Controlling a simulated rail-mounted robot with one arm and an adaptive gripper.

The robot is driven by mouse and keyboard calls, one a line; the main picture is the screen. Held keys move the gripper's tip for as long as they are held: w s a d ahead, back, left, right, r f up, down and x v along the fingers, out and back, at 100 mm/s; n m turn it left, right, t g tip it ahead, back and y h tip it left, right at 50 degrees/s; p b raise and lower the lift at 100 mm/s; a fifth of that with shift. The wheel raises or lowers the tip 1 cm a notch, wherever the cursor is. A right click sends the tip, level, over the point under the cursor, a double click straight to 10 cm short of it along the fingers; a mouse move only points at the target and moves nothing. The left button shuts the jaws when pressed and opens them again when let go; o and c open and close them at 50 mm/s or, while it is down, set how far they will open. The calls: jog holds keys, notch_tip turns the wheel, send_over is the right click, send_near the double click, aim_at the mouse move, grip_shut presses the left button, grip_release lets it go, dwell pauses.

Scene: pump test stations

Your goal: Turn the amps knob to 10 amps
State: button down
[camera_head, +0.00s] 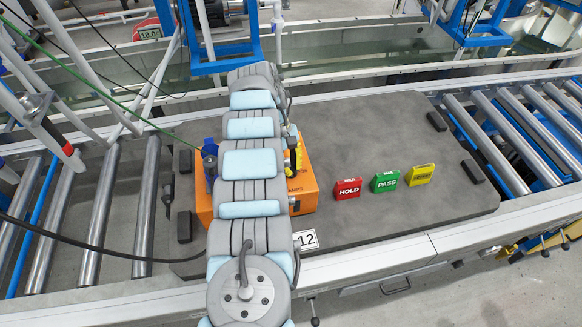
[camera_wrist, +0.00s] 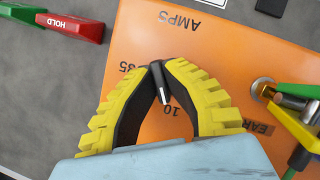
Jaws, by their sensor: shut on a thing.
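The orange box (camera_head: 305,187) sits on the grey board, mostly hidden behind my arm in the head view. The line's lower end lies near the 10 mark (camera_wrist: 170,106); the exact alignment is unclear. My gripper (camera_wrist: 159,75), with yellow-backed black fingers, is shut on the knob from both sides. In the head view only part of a yellow finger shows.
Red HOLD (camera_head: 347,188), green PASS (camera_head: 385,181) and yellow (camera_head: 420,175) blocks stand right of the box on the grey board (camera_head: 370,130). A metal terminal (camera_wrist: 263,88) with green and yellow clip parts is close to the gripper's right. Rollers (camera_head: 500,140) flank the board.

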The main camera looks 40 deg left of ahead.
aim_at(291, 168)
jog(key=c, duration=1.1)
grip_release()
jog(key=shift+f, duration=0.1)
jog(key=shift+c, duration=0.2)
notch_tip(291, 168, up, 10)
jog(key=shift+r, duration=0.1)
